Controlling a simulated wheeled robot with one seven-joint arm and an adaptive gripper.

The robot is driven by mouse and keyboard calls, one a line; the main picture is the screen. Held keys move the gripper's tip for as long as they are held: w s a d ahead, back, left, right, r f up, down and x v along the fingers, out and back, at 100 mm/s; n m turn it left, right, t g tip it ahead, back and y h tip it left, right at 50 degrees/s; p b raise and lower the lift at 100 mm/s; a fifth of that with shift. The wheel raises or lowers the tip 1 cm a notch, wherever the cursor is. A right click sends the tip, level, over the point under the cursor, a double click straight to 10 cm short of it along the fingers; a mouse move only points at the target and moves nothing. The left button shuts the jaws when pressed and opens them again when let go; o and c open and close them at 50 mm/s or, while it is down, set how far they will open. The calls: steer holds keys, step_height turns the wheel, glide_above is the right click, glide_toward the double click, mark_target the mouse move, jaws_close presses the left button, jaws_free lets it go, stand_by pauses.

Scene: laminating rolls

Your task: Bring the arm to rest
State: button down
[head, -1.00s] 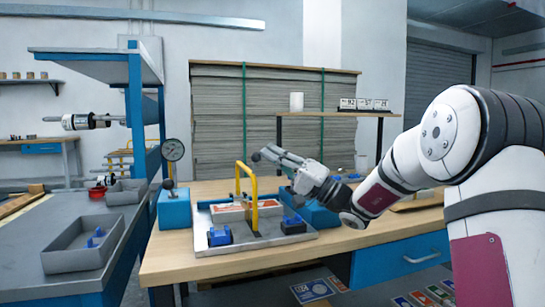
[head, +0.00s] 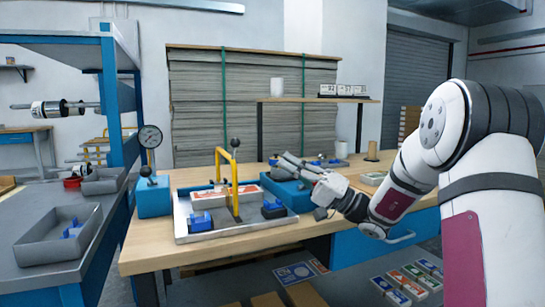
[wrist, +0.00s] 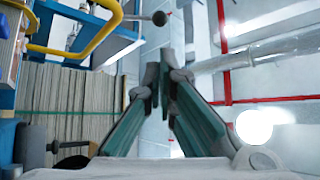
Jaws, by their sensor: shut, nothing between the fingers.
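My gripper (head: 287,160) is shut and empty in the head view. It is raised above the wooden workbench (head: 150,255), in front of the stacked boards and close over the blue block at the back of the bench. In the wrist view my gripper (wrist: 158,82) shows its two fingers close together at the tips, with nothing held. My arm reaches in from the right side of the head view, bent down toward the bench.
A metal tray (head: 255,233) with a yellow handle (head: 235,170) and blue clamps stands left of my gripper. Cards lie on the floor below.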

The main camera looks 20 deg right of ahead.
steer(key=shift+s+d+f, duration=0.25)
steer(key=shift+s+d, duration=0.05)
steer(key=shift+d, duration=0.1)
